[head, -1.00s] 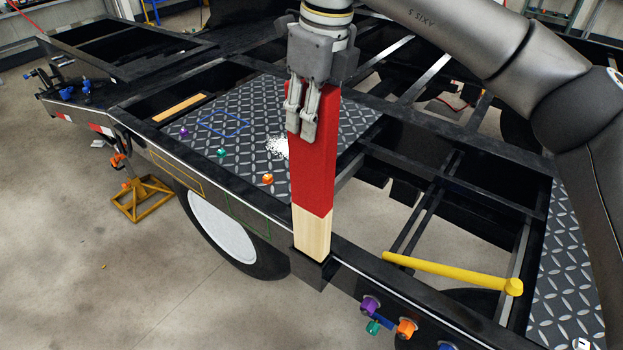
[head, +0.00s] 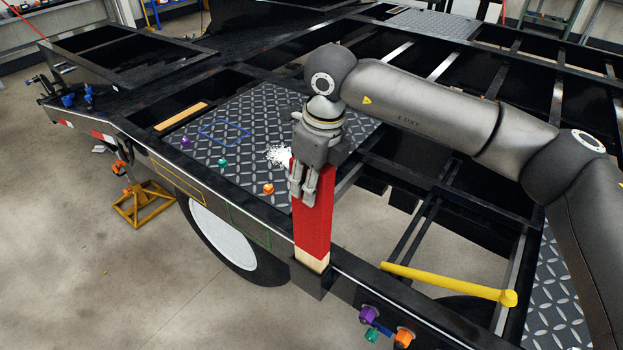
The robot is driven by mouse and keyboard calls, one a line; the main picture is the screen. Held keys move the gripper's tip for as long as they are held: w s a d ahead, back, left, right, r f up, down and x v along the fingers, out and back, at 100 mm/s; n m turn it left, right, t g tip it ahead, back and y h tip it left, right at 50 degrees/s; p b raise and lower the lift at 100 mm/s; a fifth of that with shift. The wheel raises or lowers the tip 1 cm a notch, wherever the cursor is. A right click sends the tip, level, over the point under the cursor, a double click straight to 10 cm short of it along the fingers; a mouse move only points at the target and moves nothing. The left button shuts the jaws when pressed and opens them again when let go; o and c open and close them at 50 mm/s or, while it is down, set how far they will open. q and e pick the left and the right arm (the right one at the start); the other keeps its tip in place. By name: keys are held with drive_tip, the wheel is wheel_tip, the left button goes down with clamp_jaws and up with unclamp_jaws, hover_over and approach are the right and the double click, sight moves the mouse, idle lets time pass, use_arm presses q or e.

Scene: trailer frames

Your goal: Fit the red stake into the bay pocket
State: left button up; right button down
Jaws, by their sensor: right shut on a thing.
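The red stake (head: 314,225) is a flat upright board, red above with a bare wood lower end. My right gripper (head: 303,200) is shut on its upper part, from above. The stake's lower end is inside the black bay pocket (head: 312,280) on the outer side rail of the trailer frame; only a short strip of bare wood shows above the pocket's rim. The part inside the pocket is hidden. My left gripper is not in view.
A yellow bar (head: 450,284) lies across the frame right of the stake. Purple (head: 367,314), orange and green knobs sit on the rail's outer side below it. A tread-plate deck (head: 240,160) with small coloured knobs lies left. Open gaps lie between frame beams.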

drive_tip(key=shift+f, duration=0.1)
drive_tip(key=c, duration=1)
unclamp_jaws()
drive_tip(key=r+b, duration=0.1)
drive_tip(key=r, duration=0.2)
drive_tip(key=r+b, duration=0.1)
drive_tip(key=r, duration=0.3)
drive_tip(key=s+d+r+b, duration=0.1)
drive_tip(key=r, duration=0.3)
drive_tip(key=shift+d, duration=0.1)
drive_tip(key=shift+s+d+r, duration=0.1)
drive_tip(key=shift+r, duration=0.5)
drive_tip(key=shift+f, duration=0.1)
